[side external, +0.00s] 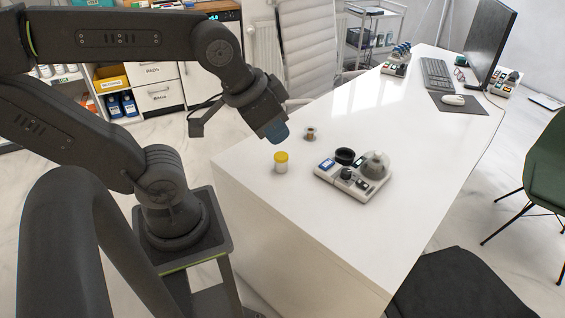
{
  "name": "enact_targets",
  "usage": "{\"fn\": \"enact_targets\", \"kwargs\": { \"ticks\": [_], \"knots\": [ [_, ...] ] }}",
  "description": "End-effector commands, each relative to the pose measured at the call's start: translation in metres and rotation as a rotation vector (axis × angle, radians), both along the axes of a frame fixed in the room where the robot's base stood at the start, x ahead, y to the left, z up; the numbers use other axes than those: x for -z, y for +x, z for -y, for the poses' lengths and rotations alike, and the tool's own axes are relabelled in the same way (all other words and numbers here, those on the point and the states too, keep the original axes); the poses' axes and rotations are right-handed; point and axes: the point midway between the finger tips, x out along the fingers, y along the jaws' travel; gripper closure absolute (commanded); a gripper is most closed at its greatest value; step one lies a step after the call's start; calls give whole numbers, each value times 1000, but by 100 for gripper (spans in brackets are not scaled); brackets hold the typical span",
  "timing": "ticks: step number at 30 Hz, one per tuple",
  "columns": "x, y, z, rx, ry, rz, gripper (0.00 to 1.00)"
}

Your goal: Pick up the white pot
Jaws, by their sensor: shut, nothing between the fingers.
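A small white pot (281,167) with a yellow lid stands upright on the white desk (330,235), near its left edge. My gripper (277,138) is above and slightly left of the pot in the picture, pointing down, and apart from it. The gripper is shut and holds nothing. Its fingertips look small and bluish here, and their exact height above the desk is hard to tell.
A small brown and white item (310,134) stands behind the pot. A white tray (326,174) with dark and clear round pieces lies to its right. A keyboard (436,75), mouse (453,100) and monitor (490,42) are farther back. The desk's front is clear.

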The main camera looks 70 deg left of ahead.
Motion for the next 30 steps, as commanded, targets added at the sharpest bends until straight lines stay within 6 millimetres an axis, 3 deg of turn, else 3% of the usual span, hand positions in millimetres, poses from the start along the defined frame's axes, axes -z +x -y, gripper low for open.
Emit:
{"fn": "enact_targets", "kwargs": {
  "ticks": [2,24,30],
  "knots": [
    [0,0,0,0,0,0,97],
    [0,0,0,0,0,0,26],
    [0,0,0,0,0,0,24]
  ]
}}
